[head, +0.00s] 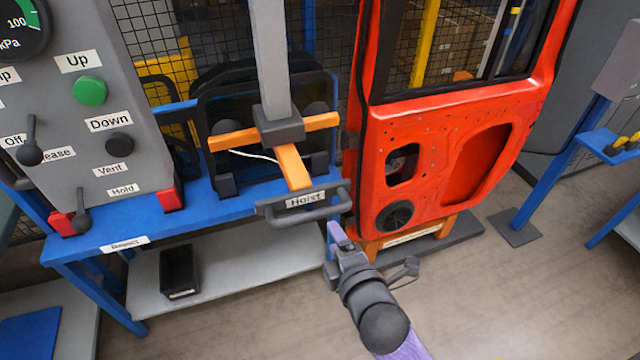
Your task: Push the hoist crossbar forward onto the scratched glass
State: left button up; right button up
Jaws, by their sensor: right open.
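The hoist crossbar (231,139) is an orange bar with a grey hub, hanging from a thick grey post. An orange arm runs from the hub toward me to a grey handle labelled "Hoist" (305,200). Behind the crossbar a dark glass pane (240,106) stands upright in a black-cornered holder on the blue bench. A thin white line shows beneath the crossbar; I cannot tell if it is a scratch or a cable. The crossbar overlaps the pane in view; contact is unclear. My right gripper (336,238) is open, just below the handle's right end, apparently empty. My left gripper is out of view.
A grey control panel (60,110) with buttons and levers stands at left on the blue bench (215,208). A red door shell (450,120) stands close at right on an orange stand. A black bin (179,272) sits on the lower shelf. The floor at front right is clear.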

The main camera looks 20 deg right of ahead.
aim_at(320, 215)
jog(key=b+x, duration=0.1)
jog(key=x, duration=0.7)
jog(key=shift+a+f+b, duration=0.1)
jog(key=shift+f+b, duration=0.1)
jog(key=shift+b, duration=0.2)
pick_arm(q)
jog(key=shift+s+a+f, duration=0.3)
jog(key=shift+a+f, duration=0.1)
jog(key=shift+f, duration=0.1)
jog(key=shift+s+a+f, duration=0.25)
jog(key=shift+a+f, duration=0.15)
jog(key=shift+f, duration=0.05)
pick_arm(e)
jog(key=shift+w, duration=0.45)
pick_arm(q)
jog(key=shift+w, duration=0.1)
pick_arm(e)
jog(key=c, duration=0.9)
grip_shut()
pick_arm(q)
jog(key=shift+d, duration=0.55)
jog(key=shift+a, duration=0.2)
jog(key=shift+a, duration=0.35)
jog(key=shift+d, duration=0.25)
